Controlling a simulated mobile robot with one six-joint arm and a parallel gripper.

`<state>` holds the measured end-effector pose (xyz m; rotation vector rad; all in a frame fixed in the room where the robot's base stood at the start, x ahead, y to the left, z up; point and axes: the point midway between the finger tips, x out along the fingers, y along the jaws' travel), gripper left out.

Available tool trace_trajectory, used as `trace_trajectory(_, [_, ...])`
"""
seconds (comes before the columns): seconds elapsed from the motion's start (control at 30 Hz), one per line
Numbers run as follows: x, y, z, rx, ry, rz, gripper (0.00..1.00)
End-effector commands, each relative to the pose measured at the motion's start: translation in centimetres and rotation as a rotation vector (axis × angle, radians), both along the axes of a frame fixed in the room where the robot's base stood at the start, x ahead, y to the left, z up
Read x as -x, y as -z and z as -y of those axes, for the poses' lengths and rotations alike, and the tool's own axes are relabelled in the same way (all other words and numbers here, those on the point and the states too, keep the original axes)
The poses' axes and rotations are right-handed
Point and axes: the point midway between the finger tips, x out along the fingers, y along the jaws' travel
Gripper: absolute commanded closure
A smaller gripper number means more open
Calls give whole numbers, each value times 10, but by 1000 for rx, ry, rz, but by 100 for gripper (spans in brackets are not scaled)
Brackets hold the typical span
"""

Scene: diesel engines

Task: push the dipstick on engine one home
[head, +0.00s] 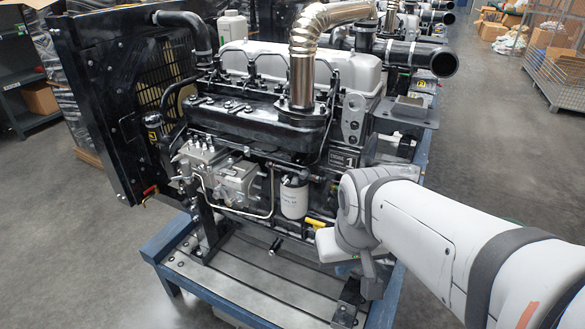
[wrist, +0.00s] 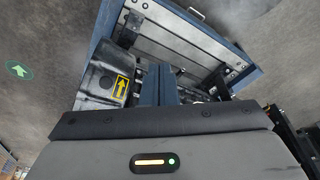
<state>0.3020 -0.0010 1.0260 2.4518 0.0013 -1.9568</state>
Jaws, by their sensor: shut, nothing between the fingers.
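Engine one (head: 255,120), with a plate marked 1, stands on a blue-framed stand in the head view. A small yellow handle (head: 316,223), which looks like the dipstick's, shows low on the engine's near side, right of the white filter. My gripper is just below and right of it in the head view, its fingertips hidden there. In the wrist view my gripper (wrist: 160,72) is shut and empty, its two dark blue fingers side by side. I cannot make out the dipstick in the wrist view, nor how far in it sits.
The blue stand (head: 151,252) has a grey slatted deck; its edge also shows in the wrist view (wrist: 103,22). A yellow arrow label (wrist: 121,88) is on a dark part left of the fingers. The silver exhaust pipe (head: 303,70) rises above the engine.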

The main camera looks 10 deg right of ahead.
Motion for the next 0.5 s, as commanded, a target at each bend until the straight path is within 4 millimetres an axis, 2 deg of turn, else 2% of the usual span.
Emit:
trace_trajectory(0.13, [-6, -3, -1, 21, -76, -1, 100])
trace_trajectory(0.23, [-18, -7, -3, 72, -244, -5, 100])
trace_trajectory(0.37, [-43, -16, -3, 175, -580, -17, 100])
trace_trajectory(0.5, [-75, -26, -4, 302, -999, -40, 100])
